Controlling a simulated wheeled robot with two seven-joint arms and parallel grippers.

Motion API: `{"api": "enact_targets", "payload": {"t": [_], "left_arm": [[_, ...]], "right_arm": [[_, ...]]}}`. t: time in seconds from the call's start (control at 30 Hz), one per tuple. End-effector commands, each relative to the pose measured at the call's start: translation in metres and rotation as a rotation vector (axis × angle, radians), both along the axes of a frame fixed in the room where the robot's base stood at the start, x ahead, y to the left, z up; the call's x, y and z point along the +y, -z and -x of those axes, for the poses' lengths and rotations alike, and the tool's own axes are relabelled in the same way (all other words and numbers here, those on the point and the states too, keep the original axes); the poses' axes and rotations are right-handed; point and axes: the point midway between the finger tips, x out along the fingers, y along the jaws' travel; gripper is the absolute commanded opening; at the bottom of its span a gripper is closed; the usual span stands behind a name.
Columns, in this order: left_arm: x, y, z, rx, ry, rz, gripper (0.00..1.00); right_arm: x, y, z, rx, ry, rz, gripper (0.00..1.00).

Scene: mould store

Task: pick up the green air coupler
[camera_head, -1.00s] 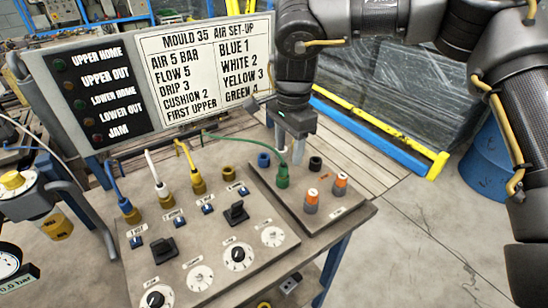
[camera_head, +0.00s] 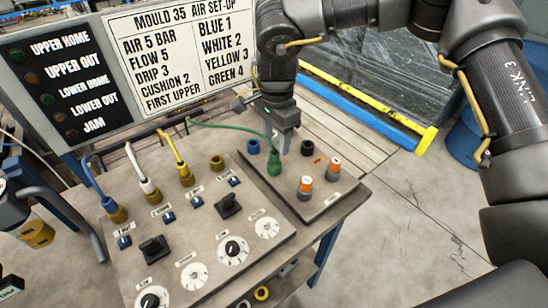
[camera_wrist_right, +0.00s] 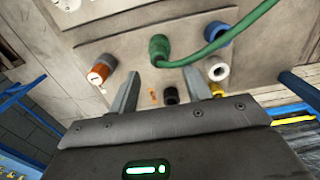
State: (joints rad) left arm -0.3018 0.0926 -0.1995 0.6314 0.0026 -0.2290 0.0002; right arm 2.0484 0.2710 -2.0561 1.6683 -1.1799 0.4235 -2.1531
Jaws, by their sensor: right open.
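The green air coupler (camera_head: 275,165) stands upright on the raised plate at the right of the bench, with a green hose running off to the left. In the right wrist view the coupler (camera_wrist_right: 160,46) shows just beyond the fingertips, with its hose curving to the upper right. My right gripper (camera_head: 282,146) is just above and behind the coupler in the head view. In the right wrist view the gripper (camera_wrist_right: 162,80) is open, its two fingers apart with nothing between them. My left gripper is not in view.
A blue ring (camera_head: 253,146), a black ring (camera_head: 307,147) and two orange-topped couplers (camera_head: 333,168) stand close to the green coupler. Blue, white and yellow hoses (camera_head: 180,165) plug in at the left. A sign board (camera_head: 185,50) stands behind.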

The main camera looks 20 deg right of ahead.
Motion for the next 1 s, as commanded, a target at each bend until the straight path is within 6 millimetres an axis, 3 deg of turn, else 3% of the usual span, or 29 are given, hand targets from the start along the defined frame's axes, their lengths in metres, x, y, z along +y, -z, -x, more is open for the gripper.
{"api": "enact_targets", "payload": {"t": [0.13,0.4,0.7,1.0], "left_arm": [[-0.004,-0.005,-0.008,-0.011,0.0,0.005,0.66],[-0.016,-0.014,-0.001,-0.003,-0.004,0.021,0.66],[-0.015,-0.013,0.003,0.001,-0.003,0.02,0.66],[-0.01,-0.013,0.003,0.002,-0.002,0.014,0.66]], "right_arm": [[0.001,0.01,0.001,0.003,0.0,0.002,0.49],[0.004,0.047,0.002,0.003,0.001,0.001,0.49],[0.004,0.052,0.001,0.0,0.002,0.001,0.49],[0.004,0.052,0.001,0.001,0.002,0.001,0.09]]}}
